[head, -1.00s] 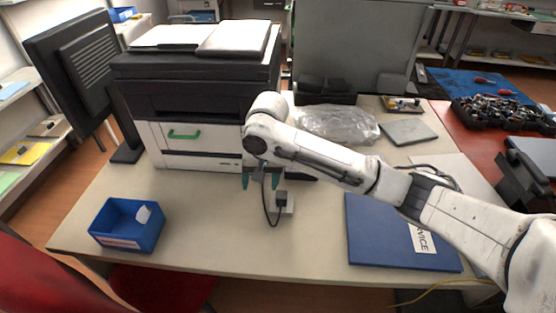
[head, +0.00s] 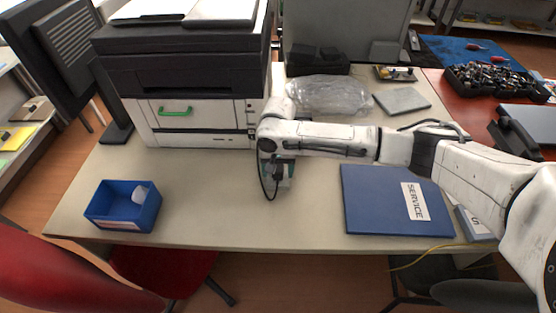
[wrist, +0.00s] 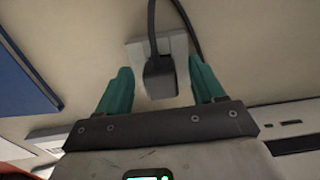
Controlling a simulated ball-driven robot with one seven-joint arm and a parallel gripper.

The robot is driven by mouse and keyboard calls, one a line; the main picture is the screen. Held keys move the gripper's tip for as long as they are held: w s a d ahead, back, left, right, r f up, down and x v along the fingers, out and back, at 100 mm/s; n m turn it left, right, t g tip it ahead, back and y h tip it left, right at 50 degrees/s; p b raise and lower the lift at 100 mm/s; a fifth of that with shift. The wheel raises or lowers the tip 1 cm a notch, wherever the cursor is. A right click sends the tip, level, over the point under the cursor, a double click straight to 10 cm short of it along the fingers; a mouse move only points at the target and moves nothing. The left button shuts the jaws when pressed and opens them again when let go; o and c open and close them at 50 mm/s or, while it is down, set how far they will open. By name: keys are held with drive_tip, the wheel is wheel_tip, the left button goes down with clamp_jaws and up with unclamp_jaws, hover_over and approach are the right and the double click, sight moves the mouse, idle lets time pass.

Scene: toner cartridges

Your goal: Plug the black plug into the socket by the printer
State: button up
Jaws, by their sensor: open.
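The black plug (wrist: 160,80) is in the wrist view, in front of the pale grey socket block (wrist: 176,44) on the table. It overlaps the socket face; I cannot tell how deep it sits. Its black cord (wrist: 184,14) runs away at the top. My gripper (wrist: 160,70) is open, with one green finger on each side of the plug and gaps visible. In the head view my gripper (head: 278,172) is low over the socket (head: 286,184), and partly hides plug and socket. The printer (head: 180,82) stands to the left behind them.
A blue bin (head: 123,207) is at the table's front left. A blue service folder (head: 375,200) lies to the right under my arm. A clear plastic bag (head: 328,95) lies behind. The table between bin and socket is clear.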

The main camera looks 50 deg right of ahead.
sight(278, 169)
drive_tip(key=shift+f, duration=0.5)
drive_tip(key=c, duration=1.1)
drive_tip(key=shift+r, duration=0.1)
drive_tip(key=shift+r+p, duration=1.7)
drive_tip(key=shift+p, duration=0.6)
drive_tip(key=shift+r+p, duration=2)
drive_tip(key=shift+p, duration=0.4)
